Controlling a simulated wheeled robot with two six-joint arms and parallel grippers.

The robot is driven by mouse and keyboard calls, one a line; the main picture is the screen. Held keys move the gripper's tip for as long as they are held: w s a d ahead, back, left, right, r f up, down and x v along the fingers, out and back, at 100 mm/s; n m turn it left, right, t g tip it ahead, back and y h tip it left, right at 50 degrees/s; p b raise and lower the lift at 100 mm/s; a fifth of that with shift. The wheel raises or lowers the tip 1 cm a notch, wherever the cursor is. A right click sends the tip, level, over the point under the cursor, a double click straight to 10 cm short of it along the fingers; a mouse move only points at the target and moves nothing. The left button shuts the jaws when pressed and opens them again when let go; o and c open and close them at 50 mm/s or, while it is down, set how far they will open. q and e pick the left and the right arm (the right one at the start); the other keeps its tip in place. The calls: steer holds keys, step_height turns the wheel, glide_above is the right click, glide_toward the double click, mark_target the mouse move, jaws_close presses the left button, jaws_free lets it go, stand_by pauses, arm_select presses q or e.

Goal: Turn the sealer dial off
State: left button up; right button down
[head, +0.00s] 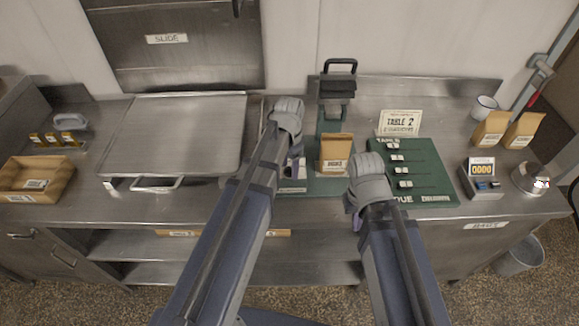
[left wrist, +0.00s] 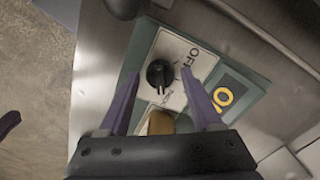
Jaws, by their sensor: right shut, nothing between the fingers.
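The sealer (head: 336,88) is a green stand with a black handle at the back middle of the counter. In the left wrist view its dial (left wrist: 159,73) is a round black knob on a white plate (left wrist: 196,66) lettered OFF. The dial's light mark points down in the picture, away from OFF. My left gripper (left wrist: 160,88) is open, with its purple fingers apart on either side of the dial; I cannot tell whether they touch it. In the head view my left arm hides the dial. My right gripper (head: 357,222) is shut and empty near the counter's front edge, mostly hidden by its wrist.
A brown bag (head: 336,152) stands on the sealer's base, close to my left gripper. A green board (head: 436,180) with several tags lies to the right. A metal tray (head: 190,110) lies to the left. A yellow-marked panel (left wrist: 222,96) is beside the dial plate.

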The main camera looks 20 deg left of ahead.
arm_select(q)
jaws_close()
stand_by(0.3)
steer(key=n, duration=1.8)
steer(key=shift+n, duration=0.3)
steer(key=n, duration=0.5)
steer(key=shift+n, duration=0.3)
stand_by(0.4)
